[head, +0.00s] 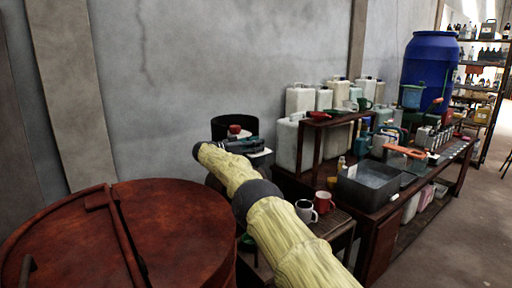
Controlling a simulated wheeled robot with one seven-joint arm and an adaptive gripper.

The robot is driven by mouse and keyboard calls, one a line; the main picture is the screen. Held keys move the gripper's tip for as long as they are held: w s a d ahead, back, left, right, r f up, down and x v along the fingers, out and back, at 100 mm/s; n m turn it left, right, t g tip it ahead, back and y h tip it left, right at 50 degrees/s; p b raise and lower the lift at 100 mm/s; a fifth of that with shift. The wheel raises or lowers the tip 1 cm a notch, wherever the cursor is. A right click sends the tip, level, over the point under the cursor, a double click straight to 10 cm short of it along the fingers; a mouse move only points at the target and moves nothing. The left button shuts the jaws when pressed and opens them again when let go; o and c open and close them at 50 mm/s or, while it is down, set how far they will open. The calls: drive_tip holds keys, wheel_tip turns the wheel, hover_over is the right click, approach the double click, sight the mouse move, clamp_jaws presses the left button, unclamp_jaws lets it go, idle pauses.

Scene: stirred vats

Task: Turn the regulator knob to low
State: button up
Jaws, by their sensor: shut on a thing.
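My gripper (248,145) is a small dark shape at the far end of my yellow-sleeved arm, in front of the grey wall. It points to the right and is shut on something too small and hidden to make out. A black round vat (219,127) stands right behind the gripper. A small red piece (235,130) shows at the vat, just above the gripper; I cannot tell whether it is the regulator knob. No knob marking or setting can be read. My arm and gripper hide the lower part of the vat and what is under it.
A large rusty red lidded drum (185,225) fills the lower left, close to my arm. A white mug (306,211) and a red mug (323,202) stand right of the arm. A bench with a grey basin (368,186), pale canisters (300,99) and a blue barrel (428,65) lies right.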

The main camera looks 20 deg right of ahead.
drive_tip(key=shift+r, duration=0.3)
drive_tip(key=o, duration=1)
drive_tip(key=shift+a, duration=0.15)
drive_tip(key=shift+o, duration=0.2)
drive_tip(key=shift+f, duration=0.1)
drive_tip(key=shift+f, duration=0.1)
drive_tip(key=s+a, duration=0.1)
drive_tip(key=a, duration=0.6)
drive_tip(key=shift+a, duration=0.15)
